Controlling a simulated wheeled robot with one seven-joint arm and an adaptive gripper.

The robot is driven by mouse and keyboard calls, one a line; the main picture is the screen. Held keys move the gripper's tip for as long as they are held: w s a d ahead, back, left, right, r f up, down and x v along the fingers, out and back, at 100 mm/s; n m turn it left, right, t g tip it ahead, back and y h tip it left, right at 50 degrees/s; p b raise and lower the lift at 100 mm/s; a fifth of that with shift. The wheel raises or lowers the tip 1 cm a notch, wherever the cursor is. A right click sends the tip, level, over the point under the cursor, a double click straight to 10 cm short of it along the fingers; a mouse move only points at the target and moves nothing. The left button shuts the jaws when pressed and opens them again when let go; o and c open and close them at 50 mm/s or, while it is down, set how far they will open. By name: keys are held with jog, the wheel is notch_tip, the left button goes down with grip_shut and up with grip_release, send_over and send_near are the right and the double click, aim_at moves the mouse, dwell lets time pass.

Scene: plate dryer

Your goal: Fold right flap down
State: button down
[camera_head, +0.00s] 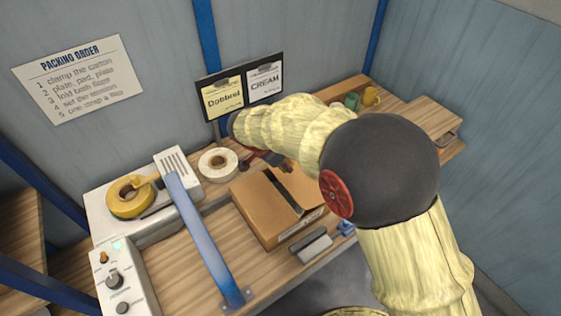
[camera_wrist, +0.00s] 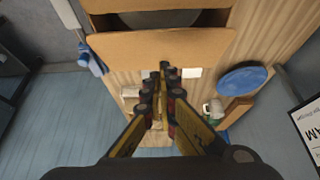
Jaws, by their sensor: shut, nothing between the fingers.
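A brown cardboard carton (camera_head: 262,207) sits on the wooden bench in the head view. One flap lies flat over its left part, beside a narrow dark gap. My arm hides part of the carton's right side. In the wrist view the carton is at the top, with a dark round plate (camera_wrist: 165,18) visible in its opening. A flap (camera_wrist: 160,49) stands outward from the carton's near side. My gripper (camera_wrist: 164,72) is shut and empty, its tips just beside the flap's outer edge; I cannot tell whether they touch.
A blue bar (camera_head: 205,240) crosses the bench left of the carton. A tape roll (camera_head: 130,197) and a white roll (camera_head: 218,164) lie behind and left. A control box (camera_head: 120,280) stands at front left. A blue disc (camera_wrist: 242,80) lies right of my gripper in the wrist view.

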aim_at(288, 183)
notch_tip(288, 183, down, 4)
jog(key=shift+a+f, duration=0.2)
jog(key=shift+f, duration=0.45)
jog(key=shift+f+b, duration=0.15)
jog(key=shift+b, duration=0.15)
jog(key=b, duration=0.1)
jog(key=f+b, duration=0.1)
jog(key=b, duration=0.1)
jog(key=shift+s+a+f+h, duration=0.15)
jog(key=shift+s+a+h, duration=0.15)
jog(key=shift+h, duration=0.1)
jog(key=f+b, duration=0.1)
jog(key=b, duration=0.2)
jog(key=f+t+h+b, duration=0.1)
jog(key=b, duration=0.2)
jog(key=a+f+t+h+b, duration=0.1)
jog(key=b, duration=0.3)
jog(key=shift+s, duration=0.3)
jog(key=shift+r, duration=0.25)
